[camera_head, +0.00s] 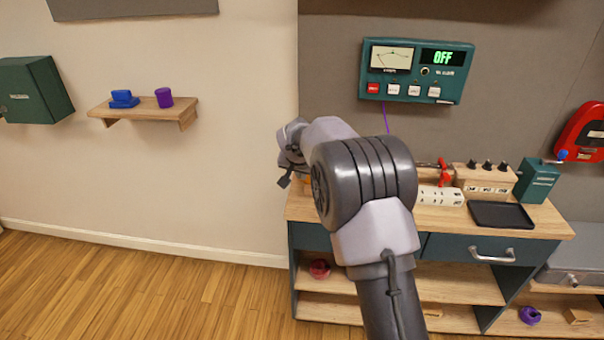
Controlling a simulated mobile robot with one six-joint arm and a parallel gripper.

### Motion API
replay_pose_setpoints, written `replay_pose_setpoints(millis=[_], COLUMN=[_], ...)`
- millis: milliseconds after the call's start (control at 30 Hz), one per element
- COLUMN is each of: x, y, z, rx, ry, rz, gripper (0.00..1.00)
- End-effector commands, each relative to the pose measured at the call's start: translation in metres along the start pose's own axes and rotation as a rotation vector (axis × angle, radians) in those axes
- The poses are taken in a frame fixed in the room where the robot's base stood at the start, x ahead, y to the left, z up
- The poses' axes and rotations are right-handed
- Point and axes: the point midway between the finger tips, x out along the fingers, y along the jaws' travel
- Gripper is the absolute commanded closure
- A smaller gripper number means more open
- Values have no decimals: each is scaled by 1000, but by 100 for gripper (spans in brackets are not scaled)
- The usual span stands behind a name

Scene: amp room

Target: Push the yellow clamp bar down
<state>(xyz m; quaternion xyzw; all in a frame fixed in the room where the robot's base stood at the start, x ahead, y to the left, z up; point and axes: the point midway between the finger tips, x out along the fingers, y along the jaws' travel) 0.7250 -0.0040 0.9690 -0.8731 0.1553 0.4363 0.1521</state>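I cannot make out a yellow clamp bar for certain. A small orange-yellow patch shows at the left end of the wooden bench top (500,222), mostly hidden by my arm. I cannot tell whether it belongs to the clamp bar. My arm covers the left half of the bench top. My gripper (284,182) is only partly seen, as a small dark end below my wrist at the bench's left edge. Its fingers are too small and hidden to tell whether they are open or shut, or whether they touch anything.
On the bench stand a white socket strip (441,196), a wooden block with black knobs (486,178), a black tray (501,215) and a green box (537,181). A meter panel reading OFF (416,71) hangs above. A wall shelf (145,112) is left. The left floor is clear.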

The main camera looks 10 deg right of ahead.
Motion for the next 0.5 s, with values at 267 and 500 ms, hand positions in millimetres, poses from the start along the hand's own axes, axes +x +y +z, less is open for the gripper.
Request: replay_pose_setpoints(millis=[267, 500], x=[-2, -48], y=[4, 5], z=[5, -12], rx=[4, 1], ry=[-22, -3], rz=[10, 0], gripper=[100, 100])
